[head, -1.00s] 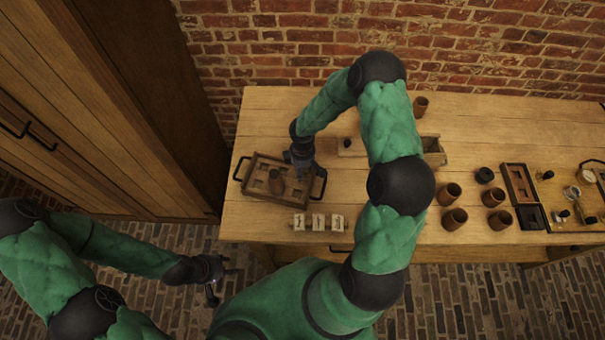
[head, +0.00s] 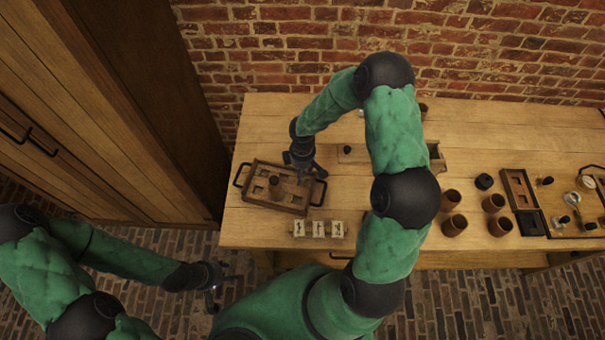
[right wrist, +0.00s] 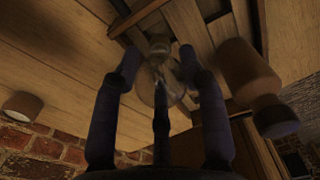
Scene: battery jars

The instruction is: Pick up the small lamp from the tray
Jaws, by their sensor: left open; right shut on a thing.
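The tray (head: 259,201) is a dark wooden one with black handles, at the left end of the table in the head view. My right gripper (head: 304,177) is at the tray's right side. In the right wrist view its fingers (right wrist: 160,62) are shut on the small lamp (right wrist: 173,90), a clear glass bulb with a pale end. The tray's compartments lie just past the lamp. I cannot tell whether the lamp still touches the tray. The gripper hides the lamp in the head view. My left gripper (head: 214,286) is open and empty, away from the table's front edge.
A brown piece with a dark knob (head: 275,181) stands in the tray; a similar one (right wrist: 249,72) is close beside the fingers in the wrist view. Several brown jars (head: 454,225) and another tray (head: 565,234) stand to the right.

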